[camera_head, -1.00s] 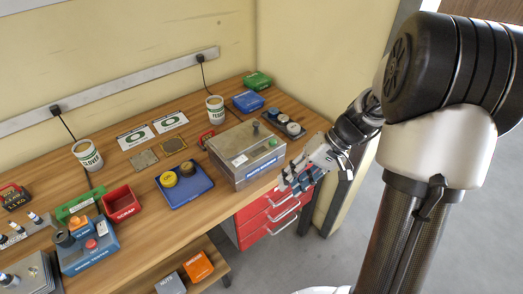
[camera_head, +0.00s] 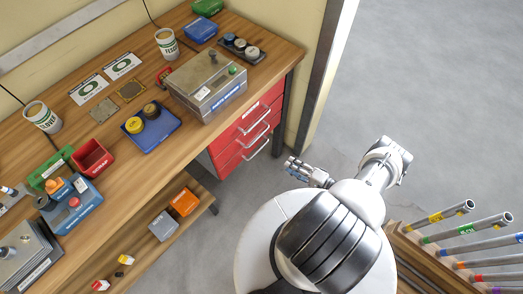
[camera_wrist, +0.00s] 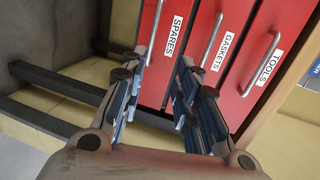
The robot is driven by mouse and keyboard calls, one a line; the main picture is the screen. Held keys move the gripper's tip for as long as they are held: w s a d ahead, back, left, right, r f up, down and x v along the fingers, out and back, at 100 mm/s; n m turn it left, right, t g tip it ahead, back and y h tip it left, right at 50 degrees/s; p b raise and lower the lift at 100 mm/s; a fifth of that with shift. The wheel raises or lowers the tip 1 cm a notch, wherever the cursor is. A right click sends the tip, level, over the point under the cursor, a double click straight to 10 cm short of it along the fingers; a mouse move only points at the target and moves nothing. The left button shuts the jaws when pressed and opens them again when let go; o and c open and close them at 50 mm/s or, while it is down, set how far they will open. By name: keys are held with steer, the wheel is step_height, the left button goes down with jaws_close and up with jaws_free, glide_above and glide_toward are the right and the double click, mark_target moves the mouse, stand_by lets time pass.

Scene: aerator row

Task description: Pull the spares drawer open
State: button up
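The spares drawer is the lowest red drawer (camera_head: 232,165) under the bench. In the wrist view its front (camera_wrist: 158,85) carries a white SPARES label and a grey bar handle (camera_wrist: 152,32). Its front looks flush with the drawers above, so it appears shut. My gripper (camera_head: 287,162) is low in front of the drawers, to the right of the lowest handle. In the wrist view my gripper (camera_wrist: 155,85) has its fingers spread apart, with the SPARES front showing between them. The handle lies ahead between the fingertips; I see no contact. The handle's lower end is partly hidden by a finger.
The GASKETS drawer (camera_wrist: 208,80) and TOOLS drawer (camera_wrist: 252,75) sit above it with similar handles. A dark bench leg (camera_head: 279,120) stands right of the drawers. Rods in a wooden rack (camera_head: 410,245) are at lower right. The floor before the drawers is clear.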

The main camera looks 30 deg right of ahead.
steer(key=f+b+x, duration=0.1)
steer(key=b+x, duration=0.2)
steer(key=x, duration=1.4)
steer(key=shift+f+m+h+b, duration=0.3)
steer(key=shift+b, duration=0.1)
jaws_close()
